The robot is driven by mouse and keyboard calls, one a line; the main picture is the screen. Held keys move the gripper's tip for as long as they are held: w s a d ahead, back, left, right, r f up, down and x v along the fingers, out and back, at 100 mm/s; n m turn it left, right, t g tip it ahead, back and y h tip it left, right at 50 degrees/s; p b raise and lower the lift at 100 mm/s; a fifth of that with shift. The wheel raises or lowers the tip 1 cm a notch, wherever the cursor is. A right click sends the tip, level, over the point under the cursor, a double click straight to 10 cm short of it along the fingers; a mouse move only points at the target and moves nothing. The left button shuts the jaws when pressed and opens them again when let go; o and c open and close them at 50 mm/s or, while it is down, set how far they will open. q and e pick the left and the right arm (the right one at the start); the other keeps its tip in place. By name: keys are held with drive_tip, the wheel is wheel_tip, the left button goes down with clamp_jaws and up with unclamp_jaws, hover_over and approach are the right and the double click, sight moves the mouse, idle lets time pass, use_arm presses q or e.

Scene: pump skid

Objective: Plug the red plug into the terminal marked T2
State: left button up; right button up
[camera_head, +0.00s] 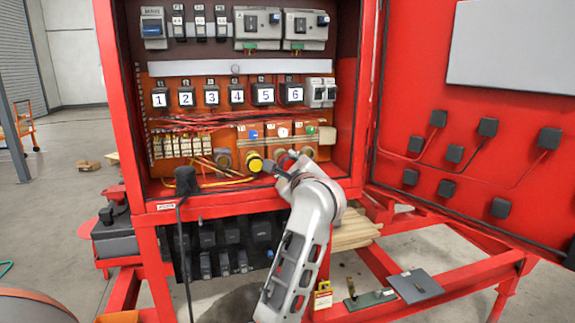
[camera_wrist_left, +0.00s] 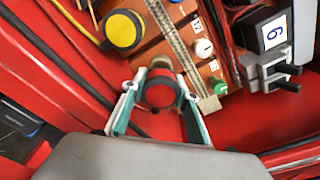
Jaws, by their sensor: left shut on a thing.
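The red plug (camera_wrist_left: 160,92) is a round red piece with a dark collar, held between the two pale green-lined fingers of my left gripper (camera_wrist_left: 160,104). In the head view my left gripper (camera_head: 286,168) is at the front of the orange lower panel, and the red plug (camera_head: 283,159) shows only partly past it. A tan round fitting (camera_wrist_left: 160,63) lies just beyond the plug in the wrist view; whether they touch is unclear. A yellow round plug (camera_head: 255,163) is beside it on the left. The small terminal labels cannot be read surely. My right gripper is out of view.
The red cabinet's front sill (camera_head: 240,202) runs below the gripper, and its right post (camera_head: 361,90) is close to my arm. Blue, white and green knobs (camera_head: 310,130) sit above. Loose wires (camera_head: 210,168) lie to the left. The open door (camera_head: 475,150) stands at right.

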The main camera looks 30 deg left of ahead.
sight(289, 167)
use_arm(q)
drive_tip(key=shift+b+x, duration=0.55)
drive_tip(key=shift+x, duration=1.2)
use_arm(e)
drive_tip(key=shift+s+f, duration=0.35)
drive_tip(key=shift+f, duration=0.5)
use_arm(q)
drive_tip(key=o, duration=1.2)
drive_tip(key=shift+a+r, duration=0.1)
drive_tip(key=shift+c, duration=0.2)
drive_tip(key=shift+s, duration=0.15)
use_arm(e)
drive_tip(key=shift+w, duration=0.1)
use_arm(q)
drive_tip(key=v, duration=0.5)
drive_tip(key=shift+s+d, duration=0.1)
drive_tip(key=shift+d, duration=0.15)
drive_tip(key=shift+s+d+f, duration=0.25)
drive_tip(key=shift+f, duration=0.15)
drive_tip(key=shift+s+d+r, duration=0.6)
drive_tip(key=shift+s+d, duration=0.2)
drive_tip(key=shift+d, duration=0.15)
drive_tip(key=shift+w+a+f, duration=0.25)
drive_tip(key=shift+a+f, duration=0.05)
drive_tip(key=shift+s+r, duration=0.1)
